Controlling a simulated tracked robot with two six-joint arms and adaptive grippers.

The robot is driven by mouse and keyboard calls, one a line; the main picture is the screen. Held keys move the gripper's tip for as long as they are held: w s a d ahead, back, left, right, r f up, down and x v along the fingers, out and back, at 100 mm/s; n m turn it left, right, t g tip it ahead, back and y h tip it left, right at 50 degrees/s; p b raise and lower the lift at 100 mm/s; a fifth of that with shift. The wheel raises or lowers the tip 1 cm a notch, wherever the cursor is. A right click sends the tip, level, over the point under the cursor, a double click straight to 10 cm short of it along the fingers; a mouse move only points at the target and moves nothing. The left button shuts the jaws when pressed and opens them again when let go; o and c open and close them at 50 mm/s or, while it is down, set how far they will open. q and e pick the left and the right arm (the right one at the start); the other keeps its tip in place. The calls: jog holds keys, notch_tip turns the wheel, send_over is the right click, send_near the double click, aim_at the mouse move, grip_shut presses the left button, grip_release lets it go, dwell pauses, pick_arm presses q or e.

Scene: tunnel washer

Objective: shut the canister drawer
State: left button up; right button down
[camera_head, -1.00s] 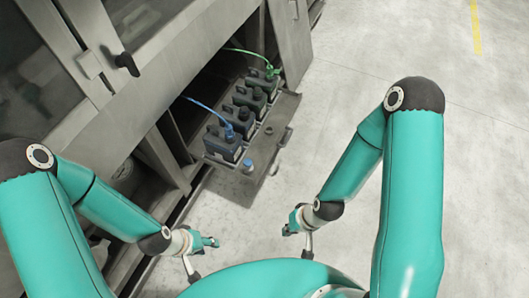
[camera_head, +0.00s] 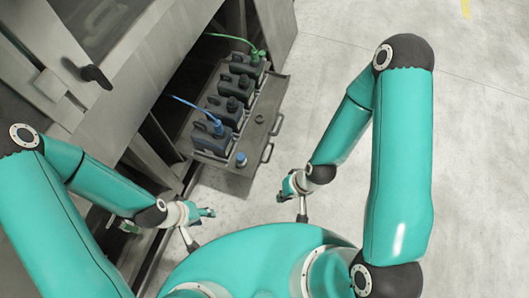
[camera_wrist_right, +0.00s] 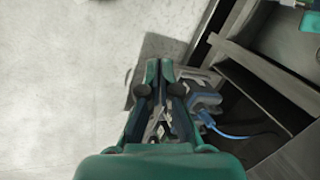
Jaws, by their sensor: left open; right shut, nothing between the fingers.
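The canister drawer (camera_head: 262,140) stands pulled out of the washer's lower cabinet in the head view, a flat grey tray with handles (camera_head: 267,153) along its right front edge. Several dark canisters (camera_head: 217,138) stand in a row on it. My right gripper (camera_head: 286,188) is shut and empty, below and right of the drawer's near corner, apart from it in the picture. In the right wrist view, its fingers (camera_wrist_right: 160,72) cover part of the drawer and canisters. My left gripper (camera_head: 208,212) is open and empty, left of the right one and below the drawer in the picture.
A blue hose (camera_head: 190,105) and a green hose (camera_head: 230,38) run from the cabinet to canisters. A blue cap (camera_head: 241,159) sits at the drawer's near corner. An open cabinet door (camera_head: 274,35) stands beyond the drawer. The concrete floor (camera_head: 330,60) to the right is clear.

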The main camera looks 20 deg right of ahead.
pick_arm(q)
jog(key=shift+o, duration=1.4)
jog(key=shift+f, duration=0.1)
jog(key=o, duration=0.5)
notch_tip(320, 180, down, 2)
jog(key=shift+f+b, duration=0.1)
jog(key=shift+b, duration=1.1)
pick_arm(e)
jog(key=w+d+f+m+b, duration=0.2)
jog(key=f+m+b, duration=0.1)
jog(key=f+b, duration=0.15)
jog(key=w+d+f+m+b, duration=0.2)
jog(key=f+m+b, duration=0.15)
jog(key=f, duration=0.25)
jog(key=m+t+y+b, duration=0.35)
jog(key=m+b, duration=1.25)
jog(key=b, duration=1.2)
send_near(260, 154)
notch_tip(260, 154, down, 4)
jog(key=s, duration=0.1)
jog(key=a, duration=0.1)
jog(key=w+a+t, duration=0.1)
jog(key=a, duration=0.1)
jog(key=shift+w, duration=0.35)
pick_arm(q)
jog(key=shift+f, duration=18.25)
pick_arm(e)
jog(key=shift+w+a, duration=0.35)
jog(key=shift+a, duration=0.15)
